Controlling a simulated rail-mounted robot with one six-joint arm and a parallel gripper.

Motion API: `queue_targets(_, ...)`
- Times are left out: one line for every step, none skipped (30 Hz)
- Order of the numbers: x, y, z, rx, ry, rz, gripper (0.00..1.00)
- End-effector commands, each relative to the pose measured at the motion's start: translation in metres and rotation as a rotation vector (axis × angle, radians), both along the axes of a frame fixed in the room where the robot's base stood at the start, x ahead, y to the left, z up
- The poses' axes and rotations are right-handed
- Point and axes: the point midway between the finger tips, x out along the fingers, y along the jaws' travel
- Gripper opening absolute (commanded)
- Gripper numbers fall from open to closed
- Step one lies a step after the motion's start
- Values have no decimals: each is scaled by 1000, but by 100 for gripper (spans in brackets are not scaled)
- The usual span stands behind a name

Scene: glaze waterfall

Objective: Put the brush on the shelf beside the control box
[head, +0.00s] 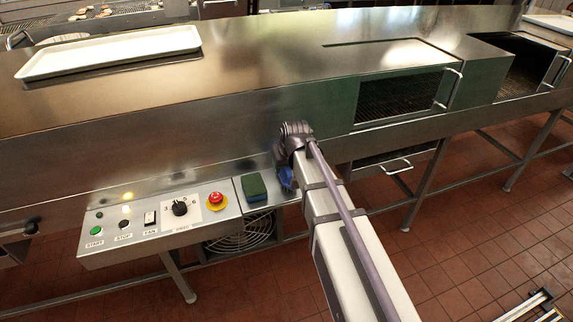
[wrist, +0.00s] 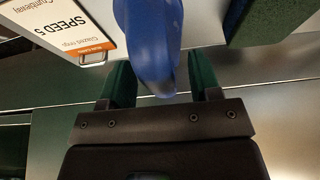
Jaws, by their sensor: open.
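The blue thing (wrist: 150,40), which looks like the brush, lies between the two dark green fingertips of my gripper (wrist: 160,68) in the wrist view. The fingers are open, with a gap visible on its right. In the head view the blue brush (head: 286,178) shows at the right end of the small metal shelf (head: 262,208), partly hidden by my arm. I cannot tell whether it rests fully on the shelf. The control box (head: 150,240), with buttons, a knob and a red stop button, adjoins the shelf's left side.
A green sponge-like block (head: 254,188) sits on the shelf left of the brush; it also shows in the wrist view (wrist: 270,20). A card reading "SPEED 5" (wrist: 62,28) is near my gripper. The large steel machine (head: 180,120) rises behind the shelf.

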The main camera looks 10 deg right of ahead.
Motion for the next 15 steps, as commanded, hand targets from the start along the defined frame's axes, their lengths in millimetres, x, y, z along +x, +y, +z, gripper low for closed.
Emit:
queue_targets(0, 0, 0, 0, 0, 0, 57)
queue_targets(0, 0, 0, 0, 0, 0, 57)
queue_targets(0, 0, 0, 0, 0, 0, 57)
queue_targets(0, 0, 0, 0, 0, 0, 57)
queue_targets(0, 0, 1, 0, 0, 0, 57)
queue_targets(-1, 0, 3, 0, 0, 0, 57)
queue_targets(-2, 0, 5, 0, 0, 0, 57)
queue_targets(-3, 0, 9, 0, 0, 0, 57)
queue_targets(-4, 0, 14, 0, 0, 0, 57)
queue_targets(-6, -1, 19, 0, 0, 0, 57)
queue_targets(-8, -1, 25, 0, 0, 0, 57)
queue_targets(-11, -1, 34, 0, 0, 0, 57)
queue_targets(-14, -1, 42, 0, 0, 0, 57)
queue_targets(-17, -2, 49, 0, 0, 0, 57)
queue_targets(-21, -2, 60, 0, 0, 0, 57)
